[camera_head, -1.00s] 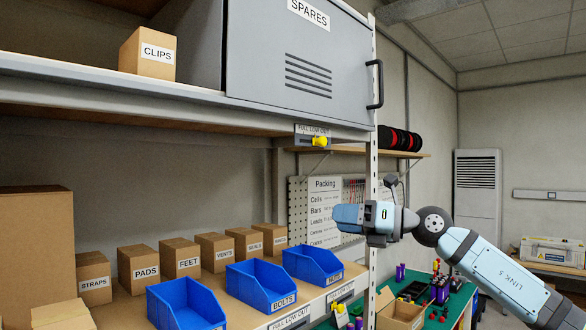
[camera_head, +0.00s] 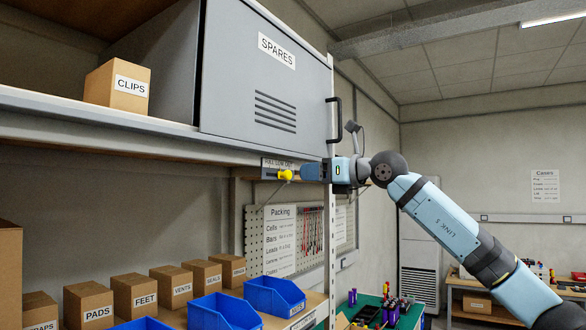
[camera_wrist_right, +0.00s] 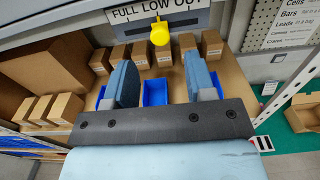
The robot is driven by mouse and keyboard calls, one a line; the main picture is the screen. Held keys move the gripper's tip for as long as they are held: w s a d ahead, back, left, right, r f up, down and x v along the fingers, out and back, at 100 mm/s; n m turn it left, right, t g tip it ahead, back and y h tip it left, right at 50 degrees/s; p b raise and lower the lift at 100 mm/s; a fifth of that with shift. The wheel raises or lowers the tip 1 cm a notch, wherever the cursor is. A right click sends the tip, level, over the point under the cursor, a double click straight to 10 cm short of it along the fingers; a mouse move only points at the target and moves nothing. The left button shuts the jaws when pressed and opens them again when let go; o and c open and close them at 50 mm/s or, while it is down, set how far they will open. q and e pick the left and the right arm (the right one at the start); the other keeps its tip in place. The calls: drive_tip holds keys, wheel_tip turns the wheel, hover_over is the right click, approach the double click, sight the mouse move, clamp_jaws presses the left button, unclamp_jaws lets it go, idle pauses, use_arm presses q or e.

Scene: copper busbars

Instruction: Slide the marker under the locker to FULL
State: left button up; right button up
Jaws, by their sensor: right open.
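The grey locker (camera_head: 228,75) marked SPARES stands on the upper shelf. Under it, on the shelf edge, a strip (camera_head: 270,163) carries the marker, a yellow knob (camera_head: 285,175). In the right wrist view the strip (camera_wrist_right: 185,18) reads FULL LOW OUT from left to right, and the knob (camera_wrist_right: 159,33) appears below LOW. My right gripper (camera_head: 304,172) is just right of the knob in the head view. In the wrist view its fingers (camera_wrist_right: 160,62) are open and empty, with the knob beyond them, roughly between their lines. Contact is not visible. My left gripper is out of view.
A CLIPS box (camera_head: 117,86) sits on the upper shelf left of the locker. The locker's black handle (camera_head: 334,120) and a white upright (camera_head: 330,225) are close to my right gripper. Blue bins (camera_head: 275,296) and labelled boxes (camera_head: 134,296) stand on the lower shelf.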

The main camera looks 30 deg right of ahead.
sight(290, 174)
drive_tip(key=p+x, duration=0.1)
drive_tip(key=x, duration=0.4)
drive_tip(key=shift+w+a, duration=0.15)
drive_tip(key=shift+w, duration=0.25)
